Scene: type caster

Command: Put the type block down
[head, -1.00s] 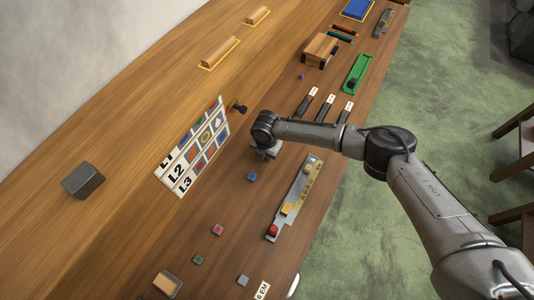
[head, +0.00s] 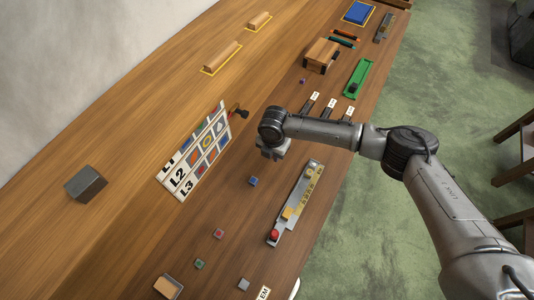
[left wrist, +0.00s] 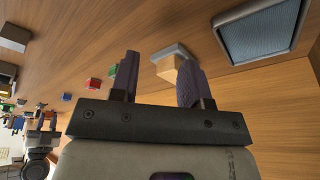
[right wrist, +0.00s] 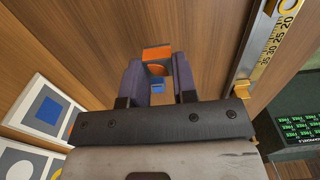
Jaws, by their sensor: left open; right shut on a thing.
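The type block (right wrist: 157,53), with an orange face, is between the fingertips of my right gripper (right wrist: 158,72), which is shut on it. In the head view my right gripper (head: 272,153) is over the table, right of the picture board; the held block is hidden there, and its height above the wood is hard to tell. A blue block (head: 253,181) lies on the table below it in the picture. My left gripper (left wrist: 160,75) is open and shows only in its own wrist view. A tan and grey piece (left wrist: 171,68) shows partly behind its right finger.
The picture board (head: 195,150) is left of my right gripper. A metal rule-like tray (head: 297,203) lies to its right, near the table edge. Small red (head: 218,233), green (head: 199,264) and grey (head: 243,283) blocks lie nearer. Bare wood surrounds the blue block.

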